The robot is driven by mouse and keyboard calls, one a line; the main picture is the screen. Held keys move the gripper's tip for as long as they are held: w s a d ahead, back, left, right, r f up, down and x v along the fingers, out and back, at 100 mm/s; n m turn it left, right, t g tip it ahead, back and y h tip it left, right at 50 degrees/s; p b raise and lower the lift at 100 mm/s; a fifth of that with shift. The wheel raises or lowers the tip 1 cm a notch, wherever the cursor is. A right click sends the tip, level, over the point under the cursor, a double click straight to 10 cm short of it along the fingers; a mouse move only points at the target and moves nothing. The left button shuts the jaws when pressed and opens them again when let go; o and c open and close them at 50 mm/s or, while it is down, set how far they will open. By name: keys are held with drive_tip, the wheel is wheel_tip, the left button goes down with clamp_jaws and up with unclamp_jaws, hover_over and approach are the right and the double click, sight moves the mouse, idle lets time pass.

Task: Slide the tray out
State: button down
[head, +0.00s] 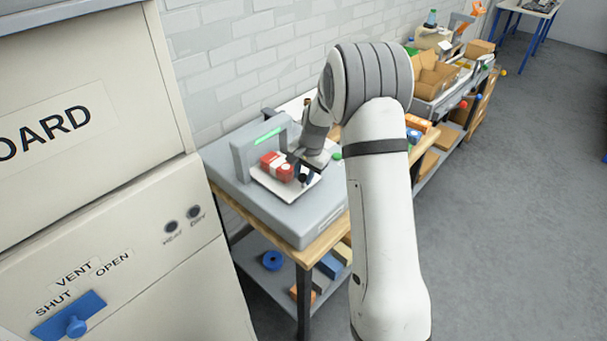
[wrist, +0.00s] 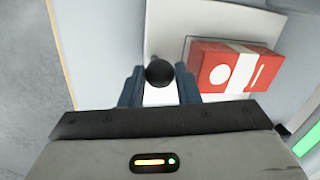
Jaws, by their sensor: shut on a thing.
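The tray (head: 310,187) is a flat white plate on a grey machine (head: 297,217), partly under its grey arch. A red box with a white band (head: 277,165) lies on the tray, and it also shows in the wrist view (wrist: 232,68). The tray (wrist: 178,35) fills the upper middle of the wrist view. A round black knob (wrist: 159,73) stands at the tray's edge. My gripper (wrist: 160,78) has its blue fingers on both sides of the knob, shut on it. In the head view my wrist partly hides the knob and the tray's right side.
A green light strip (head: 267,137) shows on the arch. A large cream cabinet (head: 95,150) with a blue vent slider stands close on the left. The machine rests on a wooden bench (head: 322,240) with items on its lower shelf. Grey floor (head: 510,210) is clear to the right.

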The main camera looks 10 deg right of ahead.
drive_tip(key=s+d+b, duration=0.1)
drive_tip(key=s+d, duration=0.1)
drive_tip(key=s+d+b, duration=0.1)
drive_tip(key=s, duration=0.2)
drive_tip(key=s+d+b, duration=0.1)
drive_tip(key=s+d, duration=0.1)
drive_tip(key=s, duration=0.1)
drive_tip(key=shift+d, duration=0.3)
drive_tip(key=c, duration=1.5)
unclamp_jaws()
drive_tip(key=o, duration=0.3)
drive_tip(key=shift+s+d, duration=0.1)
drive_tip(key=shift+o, duration=0.5)
wheel_tip(320, 180, up, 8)
drive_tip(key=s+b, duration=0.1)
drive_tip(key=shift+d+f, duration=0.2)
drive_tip(key=shift+d, duration=0.25)
